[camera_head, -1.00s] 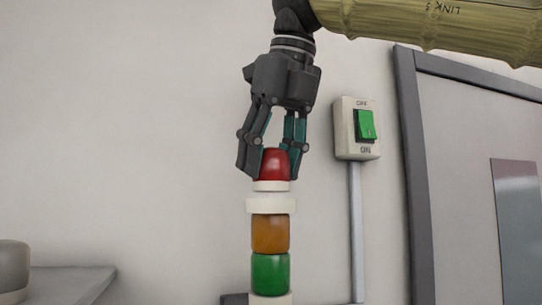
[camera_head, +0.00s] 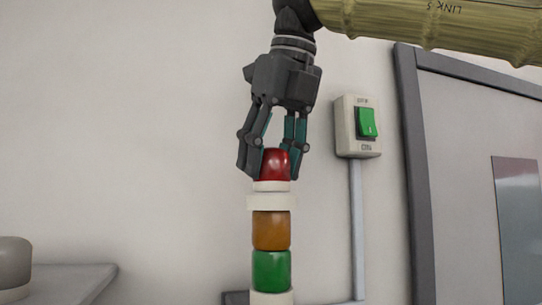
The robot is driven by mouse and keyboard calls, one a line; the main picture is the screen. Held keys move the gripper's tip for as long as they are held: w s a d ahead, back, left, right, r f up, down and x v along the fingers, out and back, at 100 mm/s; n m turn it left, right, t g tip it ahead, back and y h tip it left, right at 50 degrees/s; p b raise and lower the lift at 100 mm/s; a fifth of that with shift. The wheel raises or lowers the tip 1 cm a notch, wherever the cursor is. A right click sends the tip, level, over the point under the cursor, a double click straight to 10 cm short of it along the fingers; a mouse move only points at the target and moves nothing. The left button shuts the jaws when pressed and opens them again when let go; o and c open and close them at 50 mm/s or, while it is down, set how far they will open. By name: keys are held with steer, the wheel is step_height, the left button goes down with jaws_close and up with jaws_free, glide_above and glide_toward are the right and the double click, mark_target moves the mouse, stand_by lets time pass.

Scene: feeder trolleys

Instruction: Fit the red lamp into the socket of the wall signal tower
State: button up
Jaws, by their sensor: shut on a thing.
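The red lamp (camera_head: 275,165) has a white base ring and is held upright between the fingers of my gripper (camera_head: 271,160). My gripper points down and is shut on it. The signal tower stands below, with an amber section (camera_head: 271,231) over a green section (camera_head: 271,270). Its white socket (camera_head: 271,202) tops the amber section. The lamp's base is directly above the socket, with at most a very thin gap. I cannot tell whether they touch. The inside of the socket is hidden.
A switch box (camera_head: 358,127) with a green rocker is on the wall to the right, with a grey conduit (camera_head: 356,230) below. A grey-framed door or panel (camera_head: 411,150) is farther right. A grey surface (camera_head: 70,281) is at lower left. The wall left of the tower is clear.

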steer(key=shift+f+b, duration=0.55)
steer(key=shift+f, duration=0.35)
steer(key=o, duration=1.1)
steer(key=shift+r, duration=0.1)
steer(key=v, duration=1.2)
steer(key=shift+d, duration=0.1)
